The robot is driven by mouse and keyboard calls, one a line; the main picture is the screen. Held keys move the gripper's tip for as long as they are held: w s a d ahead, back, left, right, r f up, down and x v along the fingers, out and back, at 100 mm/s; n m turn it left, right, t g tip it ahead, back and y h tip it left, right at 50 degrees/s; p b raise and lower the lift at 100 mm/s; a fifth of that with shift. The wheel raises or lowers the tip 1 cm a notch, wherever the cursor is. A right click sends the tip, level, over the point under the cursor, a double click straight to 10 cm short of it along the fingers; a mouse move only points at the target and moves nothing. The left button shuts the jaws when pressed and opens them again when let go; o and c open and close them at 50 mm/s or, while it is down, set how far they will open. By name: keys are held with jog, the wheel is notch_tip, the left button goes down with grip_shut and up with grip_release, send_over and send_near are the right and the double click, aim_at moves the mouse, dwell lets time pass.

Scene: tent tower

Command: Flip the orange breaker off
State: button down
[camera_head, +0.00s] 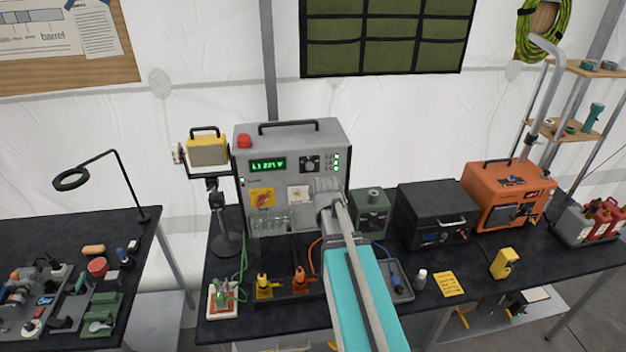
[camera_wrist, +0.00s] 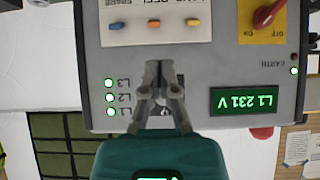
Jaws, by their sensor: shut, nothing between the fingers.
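The orange breaker (camera_wrist: 154,23) sits in the middle of a pale plate at the top of the upside-down wrist view, with a blue breaker (camera_wrist: 114,24) and a yellow breaker (camera_wrist: 194,25) on either side. Its toggle position is too small to tell. The plate is on the grey power unit (camera_head: 290,136), and shows only small in the head view. My gripper (camera_wrist: 163,66) is shut and empty in front of the panel, its tips pointing toward the breaker plate, apart from the orange breaker in the picture. In the head view my gripper (camera_head: 328,188) covers the panel's right side.
A lit green display (camera_wrist: 248,100), green lamps (camera_wrist: 110,98) and a red rotary switch (camera_wrist: 268,14) surround the gripper on the panel. Yellow and orange connectors (camera_head: 300,280) stand below the unit. A dark green box (camera_head: 371,214) and black case (camera_head: 425,212) stand to its right.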

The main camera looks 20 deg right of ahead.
jog(key=shift+w+d+r, duration=0.2)
jog(key=shift+d+r, duration=0.2)
jog(key=shift+r, duration=0.3)
jog(key=shift+f, duration=0.1)
jog(key=shift+b+x, duration=3)
jog(key=shift+x, duration=1.95)
jog(key=shift+d, duration=0.15)
